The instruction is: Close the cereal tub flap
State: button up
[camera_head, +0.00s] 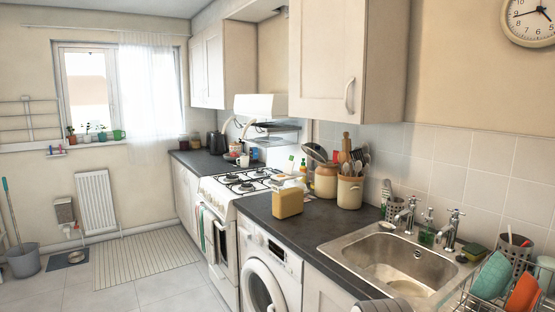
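A tan, rounded box-like tub (287,204) stands upright on the dark counter, close to its front edge and left of the sink. It looks like the cereal tub, but no label can be read. Its flap cannot be made out clearly at this size, so I cannot tell how far it is open. A pale shape shows just behind its top, and I cannot tell whether it belongs to the tub.
Utensil crocks (349,191) stand right of the tub, near the wall. The gas hob (243,181) is to its left and the washer (262,285) below. The sink (405,262) and dish rack (480,295) are at right. Counter between tub and sink is clear; floor at left is mostly open.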

aim_at(288, 168)
jog(key=i, duration=0.95)
